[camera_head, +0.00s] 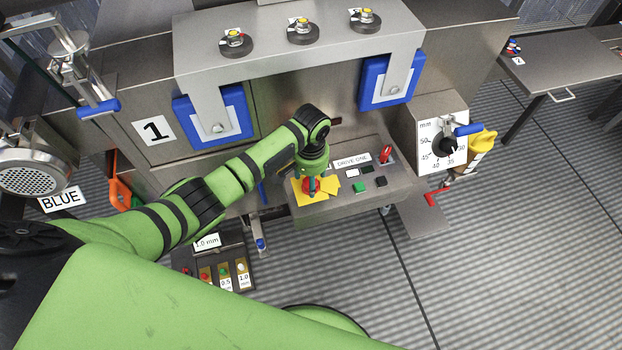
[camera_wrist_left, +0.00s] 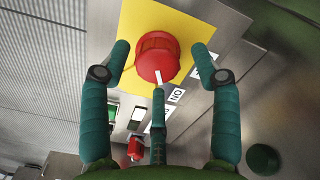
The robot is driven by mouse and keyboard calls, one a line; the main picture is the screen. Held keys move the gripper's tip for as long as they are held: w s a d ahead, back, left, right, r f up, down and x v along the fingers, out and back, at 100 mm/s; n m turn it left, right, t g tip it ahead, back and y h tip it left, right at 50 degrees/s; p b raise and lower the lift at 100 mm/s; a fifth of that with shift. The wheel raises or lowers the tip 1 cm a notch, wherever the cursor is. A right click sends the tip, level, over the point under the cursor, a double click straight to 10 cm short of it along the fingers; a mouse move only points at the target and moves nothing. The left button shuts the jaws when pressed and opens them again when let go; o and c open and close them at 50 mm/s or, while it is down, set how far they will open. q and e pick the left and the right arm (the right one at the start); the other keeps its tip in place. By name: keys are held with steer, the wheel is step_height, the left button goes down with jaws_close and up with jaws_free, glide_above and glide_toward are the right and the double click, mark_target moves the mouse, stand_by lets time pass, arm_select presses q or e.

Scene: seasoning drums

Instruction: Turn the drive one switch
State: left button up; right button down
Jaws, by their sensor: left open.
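The DRIVE ONE control box (camera_head: 325,208) is below the machine front. A red round knob (camera_wrist_left: 156,57) with a white pointer mark sits on a yellow plate (camera_wrist_left: 135,22); small white labels beside it include ON. In the head view the red knob (camera_head: 309,187) is partly hidden by my left gripper (camera_head: 311,186), which is just over it. In the left wrist view my left gripper (camera_wrist_left: 160,62) is open, with teal fingers spread either side of the knob and one finger below it. Contact with the knob cannot be told. My right gripper is not in view.
The same box carries a green button (camera_head: 360,187), a white button (camera_head: 352,173), black buttons and a red lever switch (camera_head: 387,154). A dial panel (camera_head: 436,140) stands to the right. Blue-framed parts (camera_head: 214,117) flank the arm.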

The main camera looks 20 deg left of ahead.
arm_select(q)
steer(key=shift+f, duration=0.5)
